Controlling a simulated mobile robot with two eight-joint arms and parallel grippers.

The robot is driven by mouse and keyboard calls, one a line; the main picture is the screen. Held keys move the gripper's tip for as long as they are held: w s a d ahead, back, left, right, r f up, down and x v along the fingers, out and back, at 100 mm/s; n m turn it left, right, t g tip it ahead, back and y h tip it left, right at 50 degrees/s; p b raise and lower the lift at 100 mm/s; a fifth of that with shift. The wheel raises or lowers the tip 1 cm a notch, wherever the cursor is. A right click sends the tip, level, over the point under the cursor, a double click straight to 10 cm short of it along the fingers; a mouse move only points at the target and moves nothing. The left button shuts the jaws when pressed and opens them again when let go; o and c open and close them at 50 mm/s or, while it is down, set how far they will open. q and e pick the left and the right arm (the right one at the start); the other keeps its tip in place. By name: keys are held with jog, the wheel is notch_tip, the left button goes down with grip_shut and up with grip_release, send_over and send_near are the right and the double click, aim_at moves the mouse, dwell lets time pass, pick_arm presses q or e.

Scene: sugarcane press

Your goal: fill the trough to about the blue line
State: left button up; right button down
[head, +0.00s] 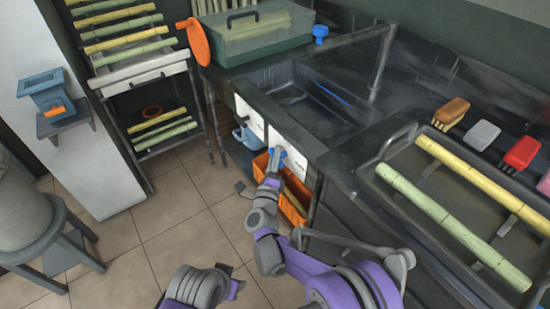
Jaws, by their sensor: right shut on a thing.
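The trough (292,78) is a dark rectangular basin sunk in the counter. A blue line (333,95) runs along its inner wall. I cannot tell whether any liquid is in it. A grey spout pipe (380,62) rises at its right back edge. A blue knob (320,31) stands at its back left. My right gripper (275,158) is low in front of the counter, at the white panel (290,148) below the trough. It is shut on a small blue piece, mostly hidden by the fingers.
An orange crate (293,208) with cane stands on the floor under my right gripper. A tray (405,205) with cane pieces and several brushes fill the right counter. A green lidded box (255,35) stands at the back. A cane rack (125,60) is left.

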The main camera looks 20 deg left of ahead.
jog(key=shift+f+m+t+h+b, duration=0.1)
jog(key=shift+m+t+h+b, duration=0.2)
jog(key=shift+m+t+b, duration=0.4)
jog(key=shift+m+t+h, duration=0.3)
jog(key=shift+m+t, duration=0.4)
jog(key=shift+m, duration=0.4)
jog(key=shift+s+d+r+m+t+h+b, duration=0.1)
jog(key=shift+r+m+t+h+b, duration=0.1)
jog(key=shift+m+t+h, duration=0.85)
jog(key=shift+s+d+r+m+t+h+b, duration=0.15)
jog(key=shift+m+h, duration=0.5)
jog(key=shift+m, duration=0.9)
jog(key=shift+w+m, duration=0.1)
jog(key=shift+m, duration=0.2)
jog(key=shift+f, duration=0.1)
jog(key=c, duration=0.7)
grip_release()
